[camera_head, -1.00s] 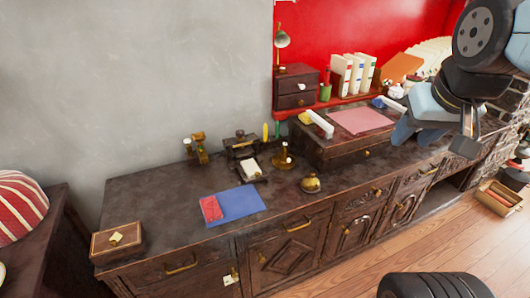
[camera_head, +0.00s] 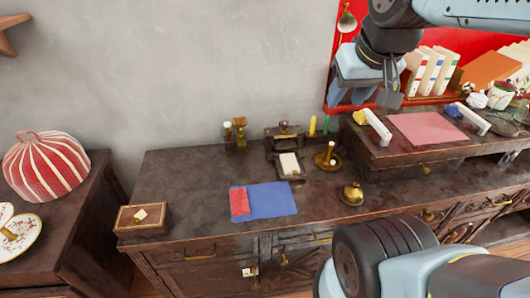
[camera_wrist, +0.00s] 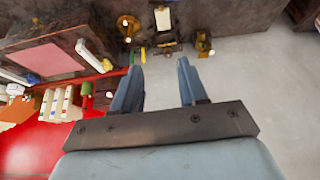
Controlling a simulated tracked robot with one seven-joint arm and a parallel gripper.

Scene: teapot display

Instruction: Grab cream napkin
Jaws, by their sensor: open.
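No cloth is plainly recognisable as a cream napkin. A cream, flat rectangular piece (camera_head: 289,163) lies on a small dark stand on the long dark cabinet (camera_head: 190,172); it also shows at the top of the wrist view (camera_wrist: 162,18). I cannot tell whether it is cloth or paper. A folded red cloth (camera_head: 239,201) lies on a blue cloth (camera_head: 268,202) left of centre. My gripper (camera_head: 363,98) is raised above the back right of the cabinet. In the wrist view its two fingers (camera_wrist: 160,68) are apart with nothing between them.
A wooden box (camera_head: 142,218) stands at the cabinet's left end. Brass candle holders (camera_head: 327,158) and a brass bell-like piece (camera_head: 352,194) stand near the middle. A raised chest with a pink mat (camera_head: 428,128) is at right. A striped dome (camera_head: 46,165) sits on the left table.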

